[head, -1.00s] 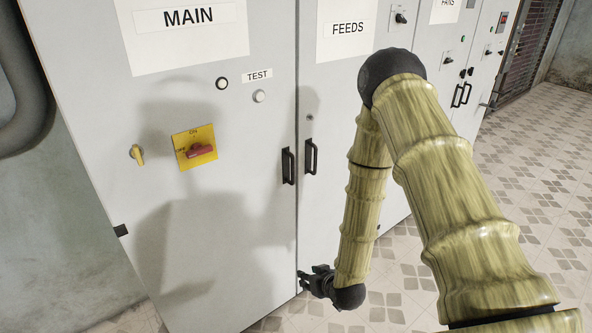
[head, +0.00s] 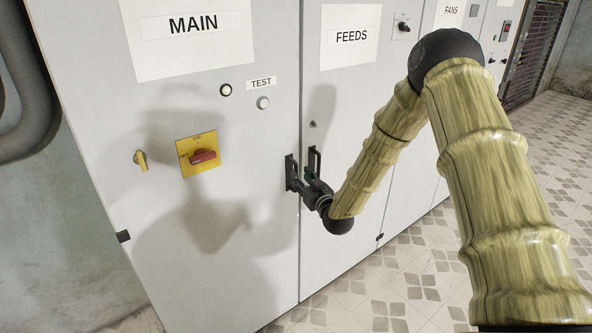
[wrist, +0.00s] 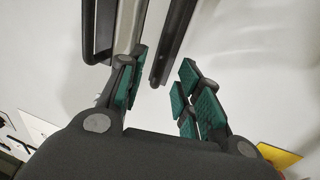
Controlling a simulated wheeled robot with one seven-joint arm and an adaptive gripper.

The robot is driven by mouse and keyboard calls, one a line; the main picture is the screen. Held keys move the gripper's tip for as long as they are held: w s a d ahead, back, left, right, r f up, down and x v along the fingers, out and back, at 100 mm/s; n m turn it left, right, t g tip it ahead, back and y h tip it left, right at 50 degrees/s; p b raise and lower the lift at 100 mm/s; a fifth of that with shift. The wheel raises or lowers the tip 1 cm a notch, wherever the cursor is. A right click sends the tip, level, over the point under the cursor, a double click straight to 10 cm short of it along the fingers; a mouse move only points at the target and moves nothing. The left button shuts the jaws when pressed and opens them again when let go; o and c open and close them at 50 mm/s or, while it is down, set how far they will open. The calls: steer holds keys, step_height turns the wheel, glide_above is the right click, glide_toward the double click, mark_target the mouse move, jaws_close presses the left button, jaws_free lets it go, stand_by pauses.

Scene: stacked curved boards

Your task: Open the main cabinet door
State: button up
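The grey main cabinet door (head: 165,90) is closed, with a MAIN label at its top. Its black vertical handle (head: 289,168) is near the door's right edge. My gripper (head: 300,186) is at the lower part of this handle in the head view and partly covers it. In the wrist view my gripper (wrist: 160,88) is open, with green pads on both fingers. The lower end of the main door handle (wrist: 174,40) shows between and beyond the fingertips. I cannot tell whether a finger touches it. Nothing is held.
The FEEDS door handle (head: 315,160) is close beside the main handle; in the wrist view it shows left of the fingers (wrist: 104,30). A red rotary switch on a yellow plate (head: 199,157) and a yellow knob (head: 140,160) stick out of the main door. Tiled floor (head: 400,285) is free in front.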

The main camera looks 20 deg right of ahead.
steer(key=shift+w+a+p, duration=0.2)
steer(key=shift+w+p, duration=0.05)
steer(key=shift+w, duration=0.9)
steer(key=shift+w+a+p, duration=0.15)
steer(key=shift+w+p, duration=0.1)
steer(key=shift+w, duration=0.9)
steer(key=shift+c, duration=0.2)
jaws_close()
